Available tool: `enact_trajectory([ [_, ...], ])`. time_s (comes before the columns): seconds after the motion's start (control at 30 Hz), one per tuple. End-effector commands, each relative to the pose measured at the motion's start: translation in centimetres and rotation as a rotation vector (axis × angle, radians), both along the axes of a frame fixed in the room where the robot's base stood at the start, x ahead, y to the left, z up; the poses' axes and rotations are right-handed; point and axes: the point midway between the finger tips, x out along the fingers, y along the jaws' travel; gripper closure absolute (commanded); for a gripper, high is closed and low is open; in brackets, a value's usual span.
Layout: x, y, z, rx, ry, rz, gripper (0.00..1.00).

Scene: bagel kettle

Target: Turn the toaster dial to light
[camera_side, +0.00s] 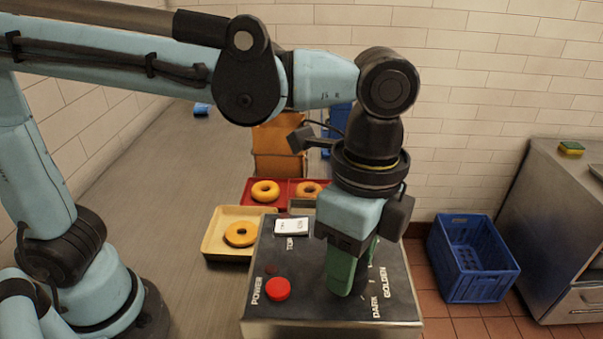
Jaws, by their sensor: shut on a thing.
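The toaster (312,306) is a box with a dark top panel and a pale metal edge, at the bottom centre. Its panel carries white lettering: POWER by a red button (277,289), and DARK and GOLDEN at the right. My gripper (352,268) points down over the right part of the panel, its green fingers shut on the dial beside those marks. The fingers and wrist hide the dial itself, so its pointer cannot be read. No LIGHT mark is visible; that part of the panel is covered.
A white switch (291,226) sits on the panel's far left. Behind the toaster are a yellow tray (213,241) with a bagel (241,233) and a red tray (289,203) with two bagels. A blue crate (470,258) stands on the floor at right.

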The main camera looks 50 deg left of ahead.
Motion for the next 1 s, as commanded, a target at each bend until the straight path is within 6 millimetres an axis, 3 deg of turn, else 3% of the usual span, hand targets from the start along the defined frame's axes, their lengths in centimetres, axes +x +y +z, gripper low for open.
enact_trajectory([
  [0.13,0.0,0.0,0.0,0.001,0.001,0.002,0.87],
  [0.17,0.0,0.0,0.0,0.001,0.001,0.002,0.55],
  [0.33,0.0,0.0,0.0,0.001,0.0,0.001,0.32],
  [0.73,0.1,0.0,0.6,0.001,0.0,0.0,0.32],
  [1.0,0.3,0.1,4.6,0.001,0.0,0.001,0.32],
])
